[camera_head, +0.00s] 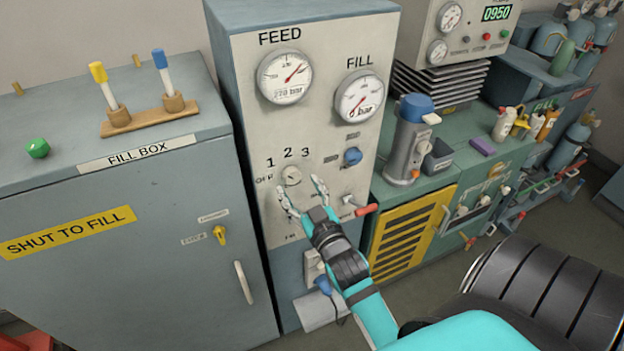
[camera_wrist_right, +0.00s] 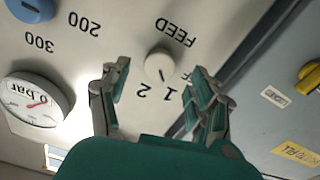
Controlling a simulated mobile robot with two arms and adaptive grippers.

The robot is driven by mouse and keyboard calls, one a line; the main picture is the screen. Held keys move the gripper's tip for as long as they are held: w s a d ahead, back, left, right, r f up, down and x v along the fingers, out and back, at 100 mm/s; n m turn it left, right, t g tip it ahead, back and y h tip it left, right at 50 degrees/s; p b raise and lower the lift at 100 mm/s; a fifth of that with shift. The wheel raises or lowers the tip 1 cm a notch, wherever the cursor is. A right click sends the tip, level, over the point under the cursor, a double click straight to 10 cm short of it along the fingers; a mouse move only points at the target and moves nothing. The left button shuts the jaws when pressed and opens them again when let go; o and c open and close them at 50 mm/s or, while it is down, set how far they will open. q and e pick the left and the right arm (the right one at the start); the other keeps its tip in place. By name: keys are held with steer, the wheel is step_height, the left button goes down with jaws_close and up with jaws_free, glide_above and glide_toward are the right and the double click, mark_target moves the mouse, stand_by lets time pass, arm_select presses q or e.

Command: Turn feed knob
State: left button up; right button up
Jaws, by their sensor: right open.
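The feed knob (camera_head: 291,175) is a small round cream knob on the grey panel, under the numbers 1, 2 and 3. In the right wrist view the knob (camera_wrist_right: 159,64) appears between and slightly beyond my open fingertips, next to the upside-down word FEED. My right gripper (camera_head: 300,188) is open, its fingers spread just below and around the knob in the head view. It also shows in the right wrist view (camera_wrist_right: 158,78). Nothing is held. Whether the fingers touch the knob is unclear. My left gripper is not in view.
A blue knob (camera_head: 352,156) and a red-tipped lever (camera_head: 366,210) sit right of the feed knob. The feed gauge (camera_head: 285,77) and fill gauge (camera_head: 360,97) are above. The fill box (camera_head: 130,215) stands left; a green bench (camera_head: 455,160) with a flask stands right.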

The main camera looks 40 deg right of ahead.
steer(key=v, duration=0.8)
steer(key=shift+s, duration=0.35)
steer(key=shift+f, duration=0.1)
steer(key=s+a+f+n+g+y+b, duration=0.1)
steer(key=s+a+f+g+y, duration=0.15)
steer(key=f, duration=1.05)
steer(key=s+a+f+g+y+b, duration=0.1)
steer(key=s+a+f+g, duration=0.2)
steer(key=f, duration=1)
steer(key=s+a+f+n+g+y+b, duration=0.1)
steer(key=s+a+f+g, duration=0.2)
steer(key=f, duration=1)
steer(key=s+d+f+g+b, duration=0.1)
steer(key=s+f+g, duration=0.7)
steer(key=s+f, duration=1.2)
steer(key=s+d, duration=0.1)
steer(key=s, duration=0.3)
steer(key=shift+d+n+b, duration=0.2)
steer(key=shift+n+b, duration=0.1)
steer(key=shift+n, duration=0.1)
